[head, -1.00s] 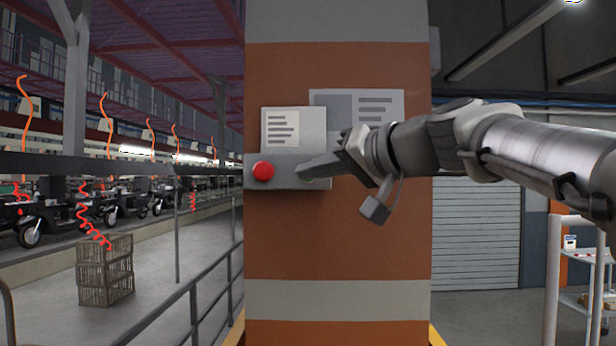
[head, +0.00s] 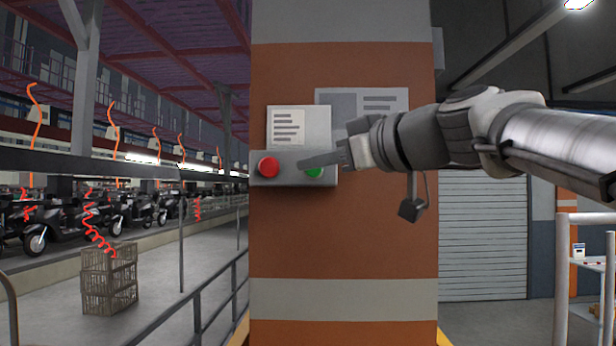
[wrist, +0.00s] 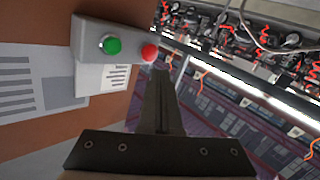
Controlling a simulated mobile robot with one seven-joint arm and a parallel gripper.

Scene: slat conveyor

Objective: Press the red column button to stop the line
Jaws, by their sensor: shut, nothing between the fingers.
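The red button (head: 268,167) is on the left of a grey control box (head: 290,180) on the striped column (head: 345,235). A green button (head: 314,170) is on the box's right, partly covered by my gripper. My gripper (head: 303,164) is shut and empty, its fingertips pointing left in front of the box, right of the red button and apart from it in the head view. In the wrist view my gripper (wrist: 160,72) has its tips just below the red button (wrist: 149,52); the green button (wrist: 112,46) is to the left. Contact with the box cannot be told.
Notice sheets (head: 289,127) are on the column above the box. A railing (head: 197,310) and stacked crates (head: 109,280) are at left, with scooters (head: 50,222) on the line behind. A shelf trolley (head: 590,265) stands at right.

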